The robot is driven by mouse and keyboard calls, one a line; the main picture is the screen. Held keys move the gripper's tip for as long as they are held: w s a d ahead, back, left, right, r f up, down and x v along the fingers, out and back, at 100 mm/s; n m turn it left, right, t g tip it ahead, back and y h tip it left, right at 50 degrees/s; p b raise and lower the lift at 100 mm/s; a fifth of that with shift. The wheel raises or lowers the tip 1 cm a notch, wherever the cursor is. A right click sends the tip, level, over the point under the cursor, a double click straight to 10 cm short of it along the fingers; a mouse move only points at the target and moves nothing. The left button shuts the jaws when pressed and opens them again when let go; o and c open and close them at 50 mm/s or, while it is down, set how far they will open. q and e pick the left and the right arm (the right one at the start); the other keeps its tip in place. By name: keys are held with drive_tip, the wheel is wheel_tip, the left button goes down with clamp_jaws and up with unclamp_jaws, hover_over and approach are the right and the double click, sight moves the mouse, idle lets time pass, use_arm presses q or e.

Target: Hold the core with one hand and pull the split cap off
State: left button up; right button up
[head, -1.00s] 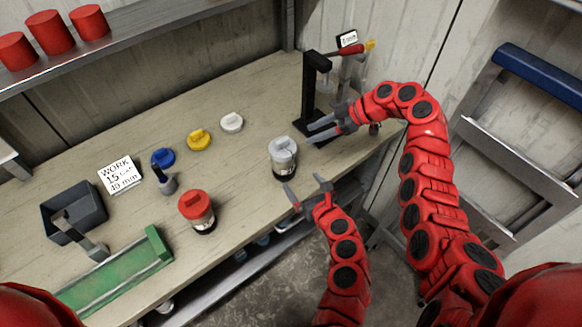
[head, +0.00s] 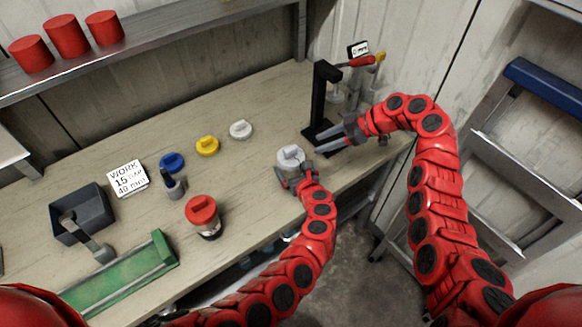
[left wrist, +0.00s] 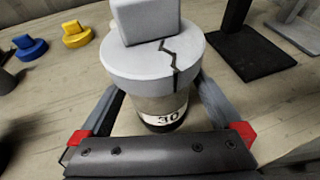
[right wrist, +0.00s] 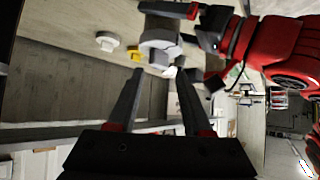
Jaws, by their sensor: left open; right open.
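The core (left wrist: 160,104) stands upright on the bench, with a dark band and a label reading 30. Its grey split cap (left wrist: 150,58) sits on top, with a jagged dark crack and a raised block grip; it also shows in the head view (head: 290,156). My left gripper (left wrist: 160,100) is open, its fingers on either side of the core below the cap; I cannot tell if they touch it. My right gripper (head: 318,144) is open and empty, just right of the cap and above the bench. The right wrist view shows the cap (right wrist: 160,42) beyond its fingers (right wrist: 157,75).
A black stand (head: 321,105) with a red-handled lever rises behind my right gripper. A red-capped core (head: 203,215) stands to the left. Loose white (head: 240,129), yellow (head: 207,146) and blue (head: 172,162) caps lie behind. A grey bin (head: 80,212) and green tray (head: 125,280) are at left.

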use_arm(q)
drive_tip(key=shift+w+a+f, duration=0.2)
drive_tip(key=shift+w+f, duration=0.05)
clamp_jaws()
idle(0.5)
idle(0.8)
